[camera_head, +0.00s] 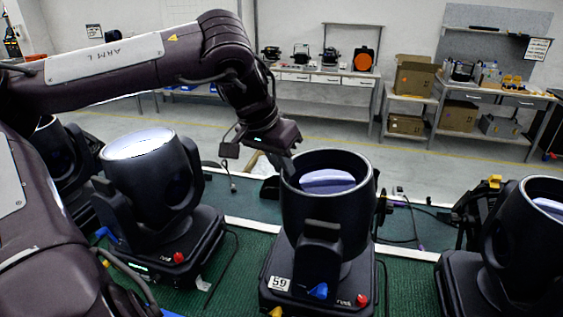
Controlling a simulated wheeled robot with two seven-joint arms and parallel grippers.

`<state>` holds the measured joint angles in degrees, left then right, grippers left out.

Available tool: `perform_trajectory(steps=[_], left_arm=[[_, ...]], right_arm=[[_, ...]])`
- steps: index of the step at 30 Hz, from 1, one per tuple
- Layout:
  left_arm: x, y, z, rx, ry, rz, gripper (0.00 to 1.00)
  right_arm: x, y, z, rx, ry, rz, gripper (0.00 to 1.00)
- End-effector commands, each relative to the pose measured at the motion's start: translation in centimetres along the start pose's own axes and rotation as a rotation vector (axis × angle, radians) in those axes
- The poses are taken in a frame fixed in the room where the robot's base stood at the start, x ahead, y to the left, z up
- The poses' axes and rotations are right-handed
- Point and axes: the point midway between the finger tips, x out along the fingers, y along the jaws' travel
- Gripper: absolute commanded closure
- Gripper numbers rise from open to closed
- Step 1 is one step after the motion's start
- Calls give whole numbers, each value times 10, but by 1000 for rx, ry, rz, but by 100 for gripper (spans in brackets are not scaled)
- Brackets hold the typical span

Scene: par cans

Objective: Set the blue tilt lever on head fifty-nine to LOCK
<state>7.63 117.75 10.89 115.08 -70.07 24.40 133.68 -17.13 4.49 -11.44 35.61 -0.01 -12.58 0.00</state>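Head fifty-nine (325,215) is a black moving-head light standing upright in the centre, its open round top facing up. Its base carries a white "59" label (279,284). A blue lever (318,291) sits low on the front of its base, beside a red knob (361,300); I cannot read which setting the lever is at. My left gripper (285,165) hangs from above just behind and left of the head's rim, apart from the blue lever. Its fingertips are small and partly hidden, so its opening is unclear. My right gripper is out of view.
Another light (150,185) with blue and red controls stands to the left, and one (530,240) stands at the right edge. Cables lie on the green bench surface (225,275) between them. Workbenches with boxes (412,75) stand far back across open floor.

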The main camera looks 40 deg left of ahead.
Motion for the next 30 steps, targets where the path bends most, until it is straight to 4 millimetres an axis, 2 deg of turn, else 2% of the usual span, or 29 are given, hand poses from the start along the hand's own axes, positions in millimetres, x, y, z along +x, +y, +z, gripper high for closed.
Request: perform_trajectory(steps=[8,13,22,23,24,27,30], left_arm=[[-2,1,-1,2,0,-1,100],[-9,13,-10,4,0,0,100],[-9,18,-11,5,3,5,100],[-9,18,-11,5,2,5,85],[-9,18,-11,5,2,5,80],[-9,18,-11,4,2,4,68],[-9,17,-11,3,1,2,68]], right_arm=[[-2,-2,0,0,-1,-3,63],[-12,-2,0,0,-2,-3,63],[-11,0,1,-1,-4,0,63],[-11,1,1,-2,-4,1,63],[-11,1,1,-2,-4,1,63],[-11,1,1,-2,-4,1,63],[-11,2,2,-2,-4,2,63]])
